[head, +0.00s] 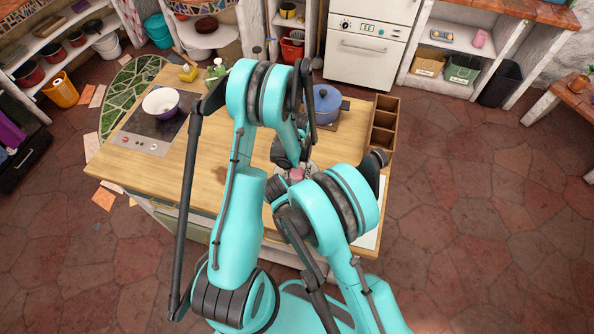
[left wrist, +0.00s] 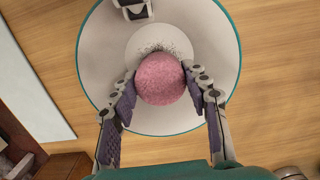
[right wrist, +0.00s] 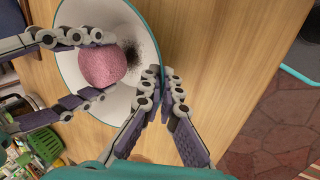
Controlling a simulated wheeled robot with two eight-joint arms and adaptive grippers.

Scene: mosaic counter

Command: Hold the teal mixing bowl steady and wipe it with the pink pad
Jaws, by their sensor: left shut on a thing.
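The mixing bowl (left wrist: 105,95), white inside with a teal rim, sits on the wooden counter and is mostly hidden by my arms in the head view. A patch of dark specks marks its floor. My left gripper (left wrist: 165,84) is shut on the round pink pad (left wrist: 160,82), holding it inside the bowl over the edge of the specks. The pad also shows in the head view (head: 296,174). My right gripper (right wrist: 162,82) has its fingertips close together on either side of the bowl's rim, pinching it.
A blue lidded pot (head: 325,105) and a wooden compartment box (head: 383,124) stand at the counter's right end. The counter's left front is clear.

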